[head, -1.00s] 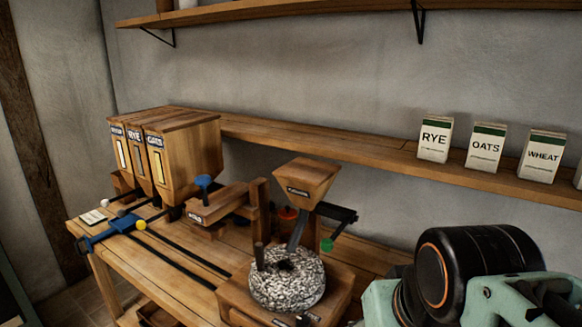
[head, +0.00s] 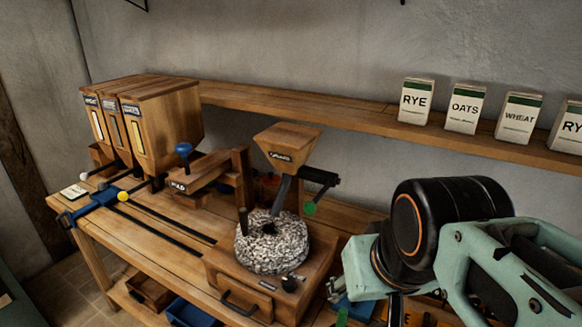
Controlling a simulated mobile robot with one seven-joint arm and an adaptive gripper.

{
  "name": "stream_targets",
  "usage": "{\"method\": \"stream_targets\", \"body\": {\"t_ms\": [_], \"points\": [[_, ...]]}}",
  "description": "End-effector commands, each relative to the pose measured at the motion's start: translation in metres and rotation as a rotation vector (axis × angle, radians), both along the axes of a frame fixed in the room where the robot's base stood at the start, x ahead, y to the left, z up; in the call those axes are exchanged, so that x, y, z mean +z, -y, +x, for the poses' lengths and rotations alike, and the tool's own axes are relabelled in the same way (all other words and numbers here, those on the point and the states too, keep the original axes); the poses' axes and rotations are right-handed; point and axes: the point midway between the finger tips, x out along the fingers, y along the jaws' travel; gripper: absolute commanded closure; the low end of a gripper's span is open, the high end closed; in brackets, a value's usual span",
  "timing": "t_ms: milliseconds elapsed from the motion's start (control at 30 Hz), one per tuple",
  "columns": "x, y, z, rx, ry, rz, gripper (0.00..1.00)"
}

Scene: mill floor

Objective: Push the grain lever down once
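No lever here is marked as the grain lever, so I cannot tell which one is meant. A dark lever with a green knob (head: 310,208) hangs at the right of the wooden hopper (head: 287,143), above the grey millstone (head: 272,245). At the left, labelled grain bins (head: 150,125) have short levers low at their fronts, one with a white knob (head: 84,176) and one with a yellow knob (head: 123,196). A blue knob (head: 183,149) stands over a wooden press beside the bins. My arm fills the lower right; my gripper does not clearly show, and nothing is seen touching a lever.
A blue carriage (head: 100,200) sits on dark rails (head: 165,225) along the bench. Cartons, including one marked OATS (head: 465,108), stand on the wall shelf (head: 300,108). A blue bin (head: 190,313) lies under the bench. My arm covers the bench's right end.

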Motion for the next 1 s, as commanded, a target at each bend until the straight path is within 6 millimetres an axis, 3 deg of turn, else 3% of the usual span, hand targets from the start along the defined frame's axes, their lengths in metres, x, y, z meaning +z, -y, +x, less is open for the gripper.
{"method": "stream_targets", "body": {"t_ms": [333, 733, 1000], "points": [[0.0000, 0.0000, 0.0001, 0.000, 0.000, 0.000, 0.57], [0.0000, 0.0000, 0.0000, 0.000, 0.000, 0.000, 1.00], [0.0000, 0.0000, 0.0000, 0.000, 0.000, 0.000, 1.00]]}}
